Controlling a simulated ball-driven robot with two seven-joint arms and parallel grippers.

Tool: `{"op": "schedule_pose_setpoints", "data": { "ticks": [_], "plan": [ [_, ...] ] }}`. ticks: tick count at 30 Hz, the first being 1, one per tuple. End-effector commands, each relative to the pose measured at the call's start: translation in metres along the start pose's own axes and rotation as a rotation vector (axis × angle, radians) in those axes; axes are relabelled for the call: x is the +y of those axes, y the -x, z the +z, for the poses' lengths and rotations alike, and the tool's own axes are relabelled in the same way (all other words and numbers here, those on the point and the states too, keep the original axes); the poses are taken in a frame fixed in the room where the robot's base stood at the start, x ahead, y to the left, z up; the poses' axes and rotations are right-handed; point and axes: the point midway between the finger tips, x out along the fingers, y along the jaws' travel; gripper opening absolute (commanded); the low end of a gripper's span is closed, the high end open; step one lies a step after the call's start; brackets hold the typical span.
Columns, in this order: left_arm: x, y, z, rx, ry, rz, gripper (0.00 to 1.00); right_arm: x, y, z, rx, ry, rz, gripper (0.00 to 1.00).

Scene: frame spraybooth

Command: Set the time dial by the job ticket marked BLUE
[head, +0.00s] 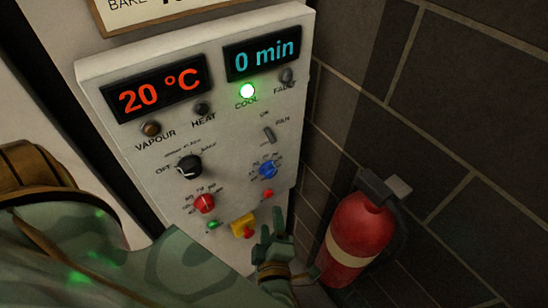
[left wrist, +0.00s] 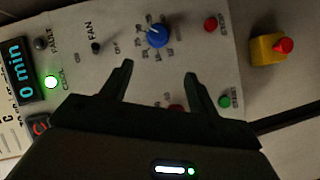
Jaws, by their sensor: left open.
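The control panel (head: 130,80) is a pale upright box. Its blue dial (head: 268,170) has a ring of small marks and sits at the lower right; it also shows in the left wrist view (left wrist: 157,36). The cyan time display (head: 262,54) reads 0 min. My left gripper (head: 271,230) is open and empty, below the blue dial in the head view. In the left wrist view its fingertips (left wrist: 160,70) are apart, with the blue dial beyond the gap between them, not held. No ticket marked BLUE is visible. My right gripper is not in view.
The panel also has a red temperature display (head: 157,88) at 20 °C, a black knob (head: 189,167), a red knob (head: 204,204) and a yellow-based emergency button (head: 243,226). A red fire extinguisher (head: 357,235) stands right of my gripper, by the dark block wall (head: 450,120).

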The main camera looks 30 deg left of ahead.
Motion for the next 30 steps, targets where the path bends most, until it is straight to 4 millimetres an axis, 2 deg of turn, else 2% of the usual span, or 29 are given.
{"op": "schedule_pose_setpoints", "data": {
  "ticks": [4, 7, 13, 18, 24, 30],
  "plan": [
    [0.004, -0.02, -0.001, 0.001, -0.009, 0.008, 0.6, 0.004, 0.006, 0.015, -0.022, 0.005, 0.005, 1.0],
    [0.005, -0.044, -0.001, 0.001, -0.011, 0.012, 0.6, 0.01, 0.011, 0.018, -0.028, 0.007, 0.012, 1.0],
    [0.005, -0.096, -0.001, 0.001, -0.012, 0.013, 0.6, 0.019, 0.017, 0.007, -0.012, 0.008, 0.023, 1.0],
    [0.005, -0.133, 0.0, 0.001, -0.01, 0.011, 0.6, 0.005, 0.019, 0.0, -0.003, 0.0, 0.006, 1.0],
    [0.004, -0.156, 0.001, -0.001, -0.009, 0.008, 0.6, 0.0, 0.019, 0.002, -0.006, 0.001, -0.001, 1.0],
    [0.003, -0.161, 0.001, -0.002, -0.009, 0.008, 0.6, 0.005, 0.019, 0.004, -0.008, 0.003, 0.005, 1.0]
  ]
}}
